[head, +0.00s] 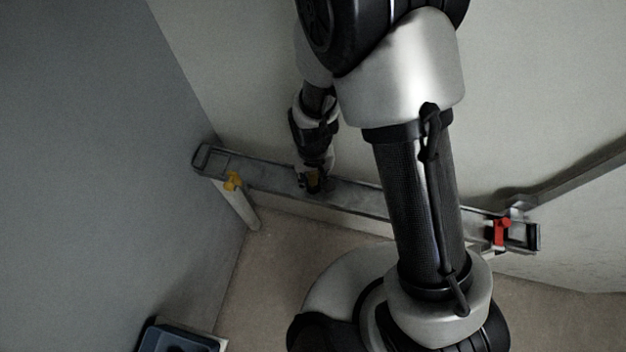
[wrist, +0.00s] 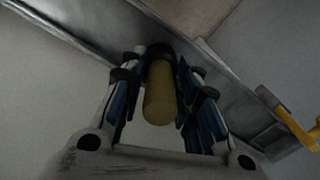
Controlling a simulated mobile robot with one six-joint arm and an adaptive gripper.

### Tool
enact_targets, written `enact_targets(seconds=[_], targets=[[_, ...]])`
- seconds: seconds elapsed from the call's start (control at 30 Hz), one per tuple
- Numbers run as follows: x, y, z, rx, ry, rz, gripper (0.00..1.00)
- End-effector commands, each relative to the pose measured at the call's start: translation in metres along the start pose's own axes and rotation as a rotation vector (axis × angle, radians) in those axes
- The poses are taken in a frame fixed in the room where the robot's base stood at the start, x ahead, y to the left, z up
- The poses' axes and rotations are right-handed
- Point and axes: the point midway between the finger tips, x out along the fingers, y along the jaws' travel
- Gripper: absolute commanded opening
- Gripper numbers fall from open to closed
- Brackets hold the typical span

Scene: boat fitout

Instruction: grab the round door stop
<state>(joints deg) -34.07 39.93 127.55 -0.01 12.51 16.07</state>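The round door stop looks like a yellowish-tan cylinder (wrist: 160,95) with a dark far end, in the middle of the wrist view. In the head view my gripper (head: 313,184) points down at the grey metal ledge (head: 360,199). Whether the finger pads touch the cylinder is too dark and small to tell.
A red piece (head: 501,231) is near the right end. A blue-grey tray (head: 168,336) is at lower left. Walls stand close on the left and behind.

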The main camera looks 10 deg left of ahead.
Motion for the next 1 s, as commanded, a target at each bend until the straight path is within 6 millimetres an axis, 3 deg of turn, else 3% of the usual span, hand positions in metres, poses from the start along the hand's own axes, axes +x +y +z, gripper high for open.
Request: enact_targets(seconds=[0.4, 0.77, 1.0], targets=[[0.0, 0.0, 0.0, 0.0, 0.0, 0.0, 0.0], [-0.001, 0.0, 0.0, 0.0, 0.0, 0.0, 0.0], [-0.022, 0.0, -0.001, 0.0, 0.004, -0.001, 0.0]])
